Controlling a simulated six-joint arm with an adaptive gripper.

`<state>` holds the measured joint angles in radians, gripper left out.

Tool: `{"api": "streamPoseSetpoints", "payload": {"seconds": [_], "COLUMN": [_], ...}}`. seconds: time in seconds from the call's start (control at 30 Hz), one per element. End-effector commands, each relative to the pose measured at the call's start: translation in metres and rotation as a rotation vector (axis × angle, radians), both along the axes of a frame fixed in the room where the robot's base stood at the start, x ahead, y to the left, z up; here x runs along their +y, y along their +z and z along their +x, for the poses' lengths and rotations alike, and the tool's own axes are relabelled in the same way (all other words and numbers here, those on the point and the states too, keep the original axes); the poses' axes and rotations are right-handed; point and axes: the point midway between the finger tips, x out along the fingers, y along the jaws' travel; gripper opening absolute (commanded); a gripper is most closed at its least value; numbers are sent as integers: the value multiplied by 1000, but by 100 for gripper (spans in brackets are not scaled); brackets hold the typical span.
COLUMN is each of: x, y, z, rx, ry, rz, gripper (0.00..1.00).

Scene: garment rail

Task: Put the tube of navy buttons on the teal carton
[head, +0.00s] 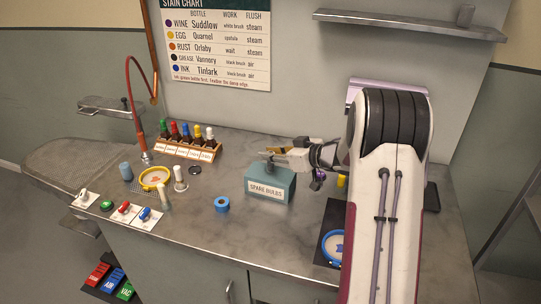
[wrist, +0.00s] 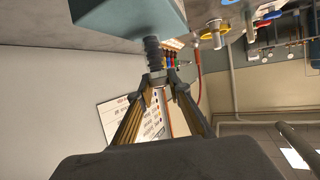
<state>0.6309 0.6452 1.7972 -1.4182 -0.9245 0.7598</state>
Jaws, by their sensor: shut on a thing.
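My gripper (head: 275,153) is just above the carton's top, reaching in from the right. In the wrist view its fingertips (wrist: 158,80) are closed on one end of a dark ribbed tube (wrist: 152,52), the tube of navy buttons. The tube's other end meets the carton in that view; I cannot tell whether it bears on it.
A rack of stain bottles (head: 187,146) stands behind and left of the carton. A blue tape roll (head: 222,204) lies in front left. Pale cylinders (head: 180,179) and a yellow hoop (head: 153,177) are further left. The counter in front of the carton is clear.

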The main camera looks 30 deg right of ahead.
Motion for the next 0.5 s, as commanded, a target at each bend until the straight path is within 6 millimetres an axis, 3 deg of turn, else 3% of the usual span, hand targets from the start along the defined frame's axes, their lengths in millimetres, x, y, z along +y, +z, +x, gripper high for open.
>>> {"api": "streamPoseSetpoints", "payload": {"seconds": [0.5], "x": [0], "y": [-9], "z": [0], "rx": [0], "ry": [0], "rz": [0], "gripper": [0]}}
